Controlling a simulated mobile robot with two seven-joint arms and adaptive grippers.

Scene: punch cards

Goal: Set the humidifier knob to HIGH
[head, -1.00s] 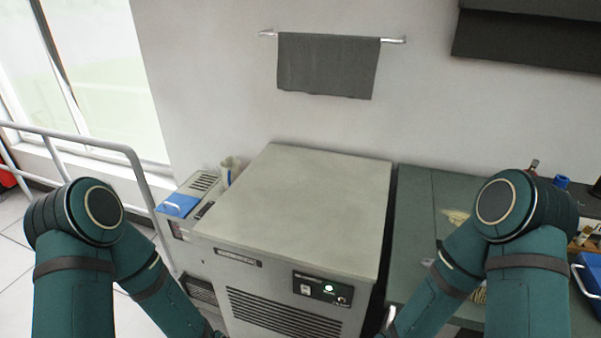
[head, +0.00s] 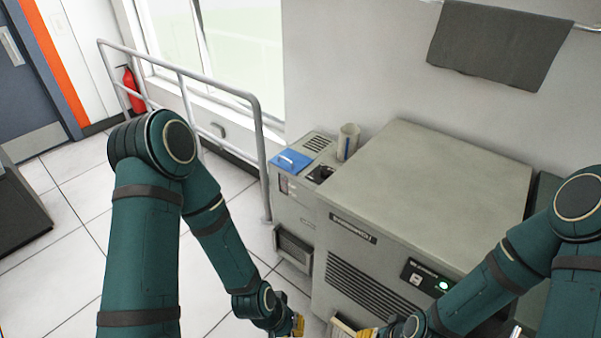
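No label reading humidifier or HIGH is legible, so I cannot tell for sure which machine is the humidifier. A small grey unit (head: 297,209) with a blue handled lid (head: 292,161) and a top vent stands left of a large grey cabinet (head: 420,185). A dark recess (head: 320,174) shows on the small unit's top; no knob is clear there. The cabinet's front has a black panel (head: 428,278) with a switch and a lit green lamp, partly behind my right arm. My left gripper (head: 298,326) and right gripper (head: 366,333) are low at the bottom edge, mostly cut off, apart from both machines' controls.
A metal railing (head: 259,140) runs along the window, close to the small unit's left. Tiled floor (head: 206,268) lies open in front and left. A towel (head: 495,45) hangs on the wall.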

